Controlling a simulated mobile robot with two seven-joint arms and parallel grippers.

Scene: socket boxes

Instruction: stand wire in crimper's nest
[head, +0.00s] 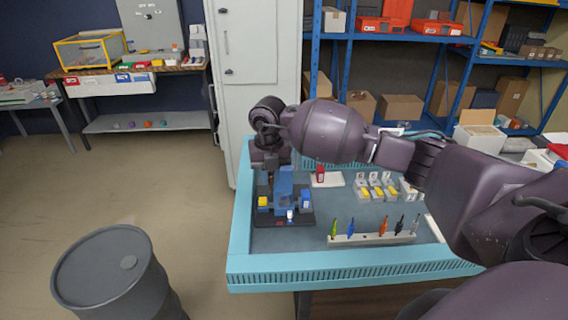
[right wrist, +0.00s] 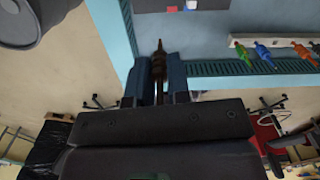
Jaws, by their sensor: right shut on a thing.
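The crimper (head: 284,218) is a blue device on a dark base with yellow and blue blocks, at the table's left part in the head view. A corner of it shows at the top of the right wrist view. My right gripper (right wrist: 158,88) is shut on a thin, dark brown piece, apparently the wire (right wrist: 159,58), held between its two blue fingers. In the head view my right gripper (head: 270,162) is at the far side of the crimper, and the wire and nest cannot be made out. My left gripper is out of view.
A white rack (head: 372,240) with several coloured tools stands right of the crimper. Small bins (head: 376,190) and a red item (head: 320,172) are behind it. The table has a raised light-blue rim (head: 345,267). A grey barrel (head: 115,275) stands on the floor at left.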

